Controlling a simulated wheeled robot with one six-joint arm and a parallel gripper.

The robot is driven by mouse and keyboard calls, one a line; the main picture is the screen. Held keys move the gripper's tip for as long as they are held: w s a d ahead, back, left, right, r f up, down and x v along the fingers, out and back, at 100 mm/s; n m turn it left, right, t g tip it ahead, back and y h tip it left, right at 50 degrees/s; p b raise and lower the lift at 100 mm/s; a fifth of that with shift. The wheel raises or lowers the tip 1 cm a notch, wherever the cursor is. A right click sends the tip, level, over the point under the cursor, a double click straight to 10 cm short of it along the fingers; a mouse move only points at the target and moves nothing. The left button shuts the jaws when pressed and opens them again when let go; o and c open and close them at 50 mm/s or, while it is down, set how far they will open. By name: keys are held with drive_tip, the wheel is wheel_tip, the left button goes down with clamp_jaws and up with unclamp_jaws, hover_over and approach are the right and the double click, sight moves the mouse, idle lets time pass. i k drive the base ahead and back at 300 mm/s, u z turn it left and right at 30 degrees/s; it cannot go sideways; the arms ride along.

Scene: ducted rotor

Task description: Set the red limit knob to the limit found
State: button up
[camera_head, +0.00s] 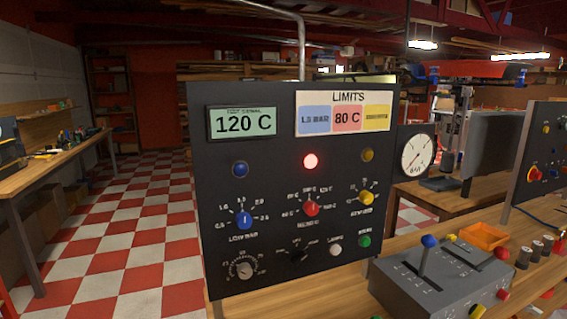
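The red limit knob (312,208) sits in the middle of a dark upright panel (215,185), below a lit red lamp (310,161). Small temperature marks ring the knob, too small to read surely, and I cannot tell which one it points at. A white LIMITS card (347,97) at the panel's top right has blue, red and yellow fields; the red field (347,119) reads 80 C. A green display (242,122) at the top left reads 120 C. My gripper is not in view.
A blue knob (244,220) and a yellow knob (366,197) flank the red one. A grey lever box (445,280) and an orange bin (483,235) stand on the wooden bench to the right. A round gauge (417,155) is beside the panel. Checkered floor lies open at left.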

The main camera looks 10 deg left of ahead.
sight(310, 207)
drive_tip(key=z, duration=0.55)
drive_tip(key=k, duration=1.25)
drive_tip(key=u, duration=0.2)
drive_tip(key=i, duration=0.85)
drive_tip(key=u, duration=0.25)
